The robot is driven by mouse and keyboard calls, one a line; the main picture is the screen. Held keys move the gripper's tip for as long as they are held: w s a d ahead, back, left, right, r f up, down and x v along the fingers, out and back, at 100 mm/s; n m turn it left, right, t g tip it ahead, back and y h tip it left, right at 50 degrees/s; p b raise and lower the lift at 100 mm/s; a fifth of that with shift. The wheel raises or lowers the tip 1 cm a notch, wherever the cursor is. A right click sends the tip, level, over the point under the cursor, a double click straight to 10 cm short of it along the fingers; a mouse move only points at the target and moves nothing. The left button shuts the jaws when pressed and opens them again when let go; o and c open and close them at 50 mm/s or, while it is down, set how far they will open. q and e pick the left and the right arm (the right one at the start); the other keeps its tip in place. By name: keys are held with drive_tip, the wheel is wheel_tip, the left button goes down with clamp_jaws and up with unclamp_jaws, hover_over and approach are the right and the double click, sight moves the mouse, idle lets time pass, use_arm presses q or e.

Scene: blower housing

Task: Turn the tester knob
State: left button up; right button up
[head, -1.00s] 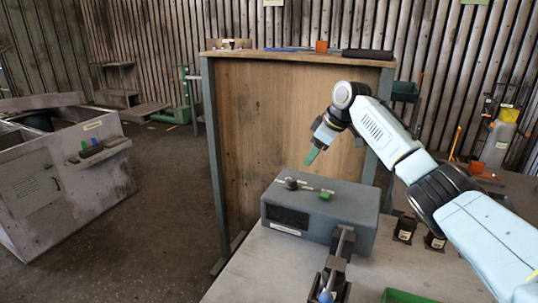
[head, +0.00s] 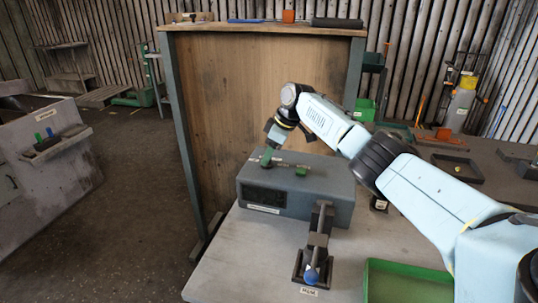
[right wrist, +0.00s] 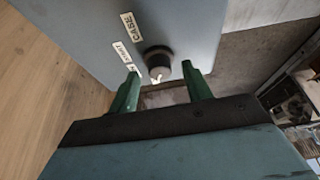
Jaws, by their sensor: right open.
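The tester is a grey box (head: 325,193) on the bench, with a dark panel on its front. In the head view the right gripper (head: 267,156) points down at the left part of the tester's top and mostly hides the knob. A small green part (head: 301,171) sits to its right. My left gripper is out of view.
A dark clamp-like fixture with a blue tip (head: 312,274) stands in front of the tester. A green tray (head: 400,264) lies to its right. A tall wooden panel (head: 235,95) rises behind the tester. The bench's front left is clear.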

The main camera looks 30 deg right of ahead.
drive_tip(key=shift+w+a+f, duration=0.1)
drive_tip(key=shift+w+f, duration=0.05)
drive_tip(key=shift+f, duration=0.2)
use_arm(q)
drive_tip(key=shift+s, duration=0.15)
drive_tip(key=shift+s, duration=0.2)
use_arm(e)
drive_tip(key=shift+c, duration=0.3)
drive_tip(key=c, duration=0.9)
drive_tip(key=shift+r+p, duration=0.1)
drive_tip(key=shift+p, duration=0.4)
drive_tip(key=m+p, duration=0.2)
drive_tip(key=p, duration=0.1)
drive_tip(key=m+h+p, duration=0.1)
drive_tip(key=m+p, duration=0.1)
drive_tip(key=p, duration=0.2)
drive_tip(key=m+t+h+p, duration=0.1)
drive_tip(key=m+p, duration=0.1)
drive_tip(key=p, duration=0.2)
drive_tip(key=shift+a+r, duration=0.15)
drive_tip(key=shift+a, duration=0.15)
use_arm(q)
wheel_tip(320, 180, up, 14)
drive_tip(key=p, duration=0.2)
use_arm(e)
drive_tip(key=shift+f+m+h, duration=0.2)
drive_tip(key=shift+m+h, duration=0.4)
drive_tip(key=shift+m, duration=0.8)
